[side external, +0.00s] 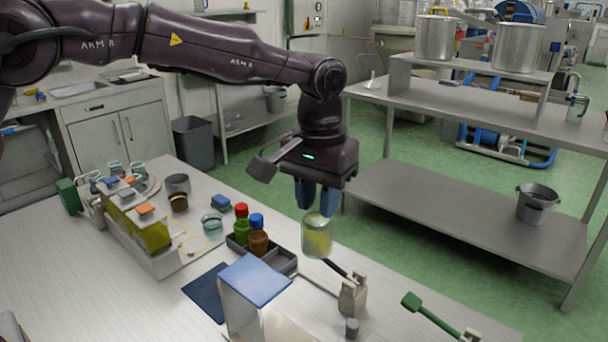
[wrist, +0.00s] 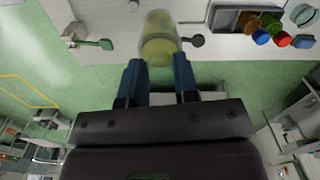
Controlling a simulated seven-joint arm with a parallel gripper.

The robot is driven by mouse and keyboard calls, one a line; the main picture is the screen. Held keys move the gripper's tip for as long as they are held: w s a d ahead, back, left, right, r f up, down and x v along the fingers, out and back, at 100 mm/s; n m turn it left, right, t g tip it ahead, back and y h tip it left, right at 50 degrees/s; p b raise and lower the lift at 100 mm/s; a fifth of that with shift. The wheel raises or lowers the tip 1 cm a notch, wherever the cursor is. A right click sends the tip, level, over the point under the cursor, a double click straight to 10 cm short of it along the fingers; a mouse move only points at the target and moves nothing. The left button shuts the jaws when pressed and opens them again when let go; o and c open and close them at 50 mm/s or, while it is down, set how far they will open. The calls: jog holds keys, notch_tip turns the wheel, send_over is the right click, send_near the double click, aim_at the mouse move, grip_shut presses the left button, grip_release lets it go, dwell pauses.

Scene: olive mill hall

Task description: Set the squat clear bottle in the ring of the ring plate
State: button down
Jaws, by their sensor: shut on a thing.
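My gripper (side external: 318,208) has its blue fingers shut on a squat clear bottle (side external: 317,238) with yellow-green contents. The bottle hangs below the fingers, roughly upright, over the right side of the bench. In the wrist view the bottle (wrist: 159,42) sits between the two fingertips (wrist: 159,70). A pale plate with yellow marks (side external: 190,247) lies on the bench to the left, near a low clear round dish (side external: 212,223). I cannot tell for certain which piece is the ring plate.
A blue-topped white stand (side external: 253,272) is in front. A beige holder with a black paddle (side external: 352,296) stands close below the bottle. A green paddle (side external: 412,301) lies right. The front left bench (side external: 80,270) is clear.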

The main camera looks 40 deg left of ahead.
jog(key=s+d, duration=0.7)
notch_tip(320, 180, down, 15)
jog(key=shift+w+a+f+n, duration=0.15)
jog(key=shift+a+n, duration=0.15)
jog(key=shift+n, duration=0.1)
dwell(0.8)
jog(key=shift+f, duration=0.55)
dwell(1.1)
jog(key=shift+f, duration=0.55)
jog(key=shift+f, duration=0.45)
dwell(0.3)
jog(key=c, duration=0.5)
grip_release()
jog(key=shift+c, duration=0.2)
